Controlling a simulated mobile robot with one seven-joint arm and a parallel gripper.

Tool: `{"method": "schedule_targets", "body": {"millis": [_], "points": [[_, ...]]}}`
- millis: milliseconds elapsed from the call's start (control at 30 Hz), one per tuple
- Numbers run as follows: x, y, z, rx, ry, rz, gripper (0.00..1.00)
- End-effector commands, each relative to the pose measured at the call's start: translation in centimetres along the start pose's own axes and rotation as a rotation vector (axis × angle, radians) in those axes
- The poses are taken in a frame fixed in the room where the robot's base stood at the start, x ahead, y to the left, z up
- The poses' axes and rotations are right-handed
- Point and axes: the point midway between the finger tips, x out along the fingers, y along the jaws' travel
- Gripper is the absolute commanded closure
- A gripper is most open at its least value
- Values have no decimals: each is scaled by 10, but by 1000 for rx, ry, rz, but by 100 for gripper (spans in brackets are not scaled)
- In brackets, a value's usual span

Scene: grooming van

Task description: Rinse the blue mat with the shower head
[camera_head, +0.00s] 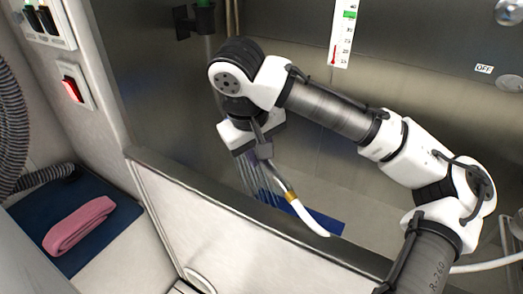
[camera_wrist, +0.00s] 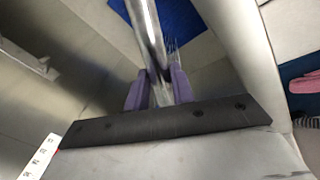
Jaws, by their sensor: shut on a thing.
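My gripper (camera_head: 264,151) is over the steel tub, its purple fingers (camera_wrist: 157,90) closed around the metal handle of the shower head (camera_head: 279,178). The handle also shows in the wrist view (camera_wrist: 148,35), running up between the fingers. Thin streams of water fall below my gripper in the head view, and faint streaks show beside the handle in the wrist view. The blue mat (camera_head: 328,223) lies on the tub floor, partly hidden by the tub's front wall, the shower head and its hose. Part of it shows in the wrist view (camera_wrist: 185,14). The spray head itself is mostly hidden.
The tub's front wall (camera_head: 167,196) stands between me and the mat. A white hose (camera_head: 312,220) leaves the handle. At left, a folded pink towel (camera_head: 79,225) lies on a dark blue pad (camera_head: 98,190). A red switch (camera_head: 72,90) and a thermometer strip (camera_head: 343,35) are on the walls.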

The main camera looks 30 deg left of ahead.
Motion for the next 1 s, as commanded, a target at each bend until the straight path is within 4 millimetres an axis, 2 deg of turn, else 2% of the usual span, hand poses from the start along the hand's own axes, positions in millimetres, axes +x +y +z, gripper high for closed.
{"method": "schedule_targets", "body": {"millis": [167,700,1000], "points": [[-8,2,-1,0,1,0,100],[-66,18,-10,0,0,0,100],[-67,18,-10,0,0,0,100]]}}
